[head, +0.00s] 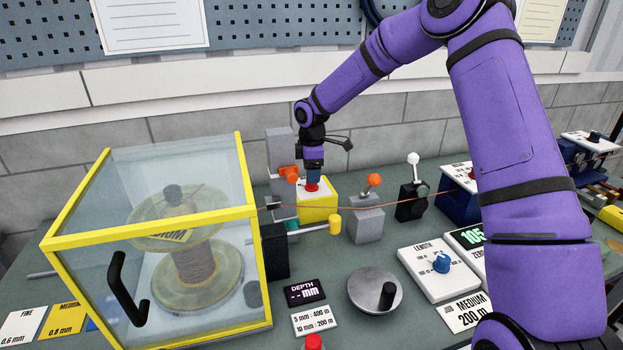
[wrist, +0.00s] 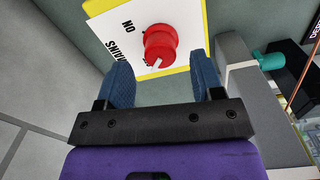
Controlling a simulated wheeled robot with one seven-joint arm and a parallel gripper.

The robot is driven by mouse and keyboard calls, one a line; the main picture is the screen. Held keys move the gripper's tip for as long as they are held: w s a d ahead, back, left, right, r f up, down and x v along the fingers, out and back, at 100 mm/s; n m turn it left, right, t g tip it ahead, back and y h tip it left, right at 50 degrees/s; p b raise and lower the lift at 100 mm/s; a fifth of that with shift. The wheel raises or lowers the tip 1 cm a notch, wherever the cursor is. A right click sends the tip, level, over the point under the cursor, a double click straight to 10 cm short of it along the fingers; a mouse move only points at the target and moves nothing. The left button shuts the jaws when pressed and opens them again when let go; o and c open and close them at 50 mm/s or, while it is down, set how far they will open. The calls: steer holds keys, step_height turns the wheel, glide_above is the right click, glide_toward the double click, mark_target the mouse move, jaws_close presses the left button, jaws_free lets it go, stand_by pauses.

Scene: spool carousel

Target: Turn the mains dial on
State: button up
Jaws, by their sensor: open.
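The mains dial (wrist: 160,45) is a red knob with a white pointer mark, on a white plate (wrist: 120,22) lettered MAINS and ON, edged in yellow. In the head view the red dial (head: 312,187) sits on top of a yellow box (head: 318,207) near the back wall. My gripper (wrist: 162,75) is open, its two blue fingers apart, with the dial showing just beyond and between the fingertips. In the head view my gripper (head: 313,178) points down right over the dial. I cannot tell whether the fingers touch it. The pointer's exact setting is partly unclear, as the fingers hide some lettering.
A grey post (head: 281,150) with an orange knob stands close left of the box. A yellow-framed clear case (head: 150,225) with a spool fills the left. A lever with an orange ball (head: 374,181) and one with a white ball (head: 413,159) stand to the right.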

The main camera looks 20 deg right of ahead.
steer(key=shift+f, duration=1.4)
steer(key=c, duration=0.9)
